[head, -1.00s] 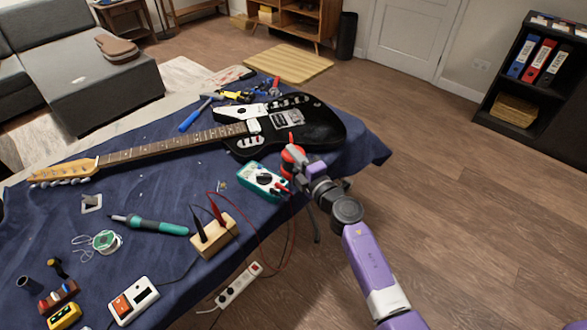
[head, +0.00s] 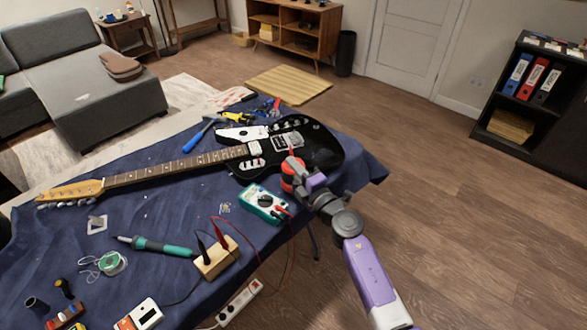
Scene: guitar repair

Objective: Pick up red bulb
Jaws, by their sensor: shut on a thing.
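The red bulb (head: 288,177) is a squeeze bulb with a short red nozzle pointing up. It is at the right part of the blue-covered table, between the black guitar body and the teal multimeter. My gripper (head: 297,180) reaches in from the lower right and is shut on the bulb. The grey and purple gripper parts hide the bulb's right side. I cannot tell whether the bulb is touching the table or held just above it.
The black electric guitar (head: 318,150) lies just behind the bulb. A soldering iron (head: 160,246) lies further left. Open floor lies to the right.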

